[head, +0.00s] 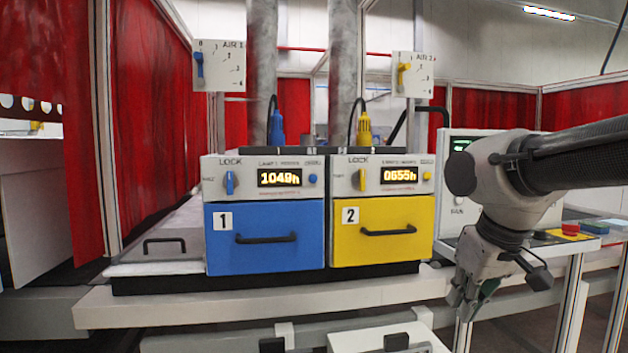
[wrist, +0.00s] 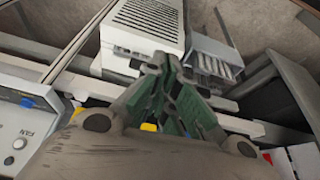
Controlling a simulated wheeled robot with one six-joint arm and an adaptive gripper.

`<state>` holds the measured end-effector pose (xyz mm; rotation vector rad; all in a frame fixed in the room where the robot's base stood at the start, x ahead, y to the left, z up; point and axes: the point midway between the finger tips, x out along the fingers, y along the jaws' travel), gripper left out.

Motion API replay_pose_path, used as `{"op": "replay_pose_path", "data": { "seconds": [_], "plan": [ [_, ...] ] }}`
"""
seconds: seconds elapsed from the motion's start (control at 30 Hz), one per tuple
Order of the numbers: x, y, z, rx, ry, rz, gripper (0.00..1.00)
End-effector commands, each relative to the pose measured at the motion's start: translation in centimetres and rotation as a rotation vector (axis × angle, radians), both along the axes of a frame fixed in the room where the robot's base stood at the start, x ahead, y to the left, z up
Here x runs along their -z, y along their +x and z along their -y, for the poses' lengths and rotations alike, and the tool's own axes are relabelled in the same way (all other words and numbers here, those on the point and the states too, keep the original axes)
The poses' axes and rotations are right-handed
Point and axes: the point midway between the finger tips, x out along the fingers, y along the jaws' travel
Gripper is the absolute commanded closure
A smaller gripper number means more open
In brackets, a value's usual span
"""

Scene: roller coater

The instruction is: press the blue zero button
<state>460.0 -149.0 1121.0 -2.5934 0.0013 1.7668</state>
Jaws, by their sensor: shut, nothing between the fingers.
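The small blue button (head: 313,179) is on the grey panel of the blue number 1 module (head: 264,238), just right of its lit display reading 1049h (head: 280,178). Small lettering above the button is too blurred to read surely. My gripper (head: 466,302) is shut and empty. It hangs pointing down, well right of and below the button, in front of the bench's right part. In the wrist view my gripper's green-padded fingers (wrist: 170,68) are together. I cannot make out the blue button in that view.
A blue knob (head: 229,183) sits left of the display. The yellow number 2 module (head: 382,231) adjoins on the right, with its own yellow button (head: 427,176). Drawer handles (head: 266,238) stick out. A FAN panel (head: 457,210) stands behind my arm. Space before the modules is clear.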

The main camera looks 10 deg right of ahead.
Motion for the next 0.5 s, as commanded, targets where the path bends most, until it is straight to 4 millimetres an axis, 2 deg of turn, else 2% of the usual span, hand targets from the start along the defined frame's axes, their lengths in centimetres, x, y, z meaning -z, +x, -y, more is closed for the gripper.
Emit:
{"op": "replay_pose_path", "data": {
  "seconds": [0.13, 0.27, 0.37, 0.5],
  "plan": [
    [0.0, 0.1, -0.2, -0.01, 0.0, -0.002, 1.0],
    [0.9, 1.0, -1.3, -0.062, -0.002, -0.054, 1.0],
    [0.4, 3.7, -2.8, -0.126, -0.011, -0.083, 1.0],
    [-1.7, 9.6, -5.6, -0.227, -0.031, -0.041, 1.0]
  ]
}}
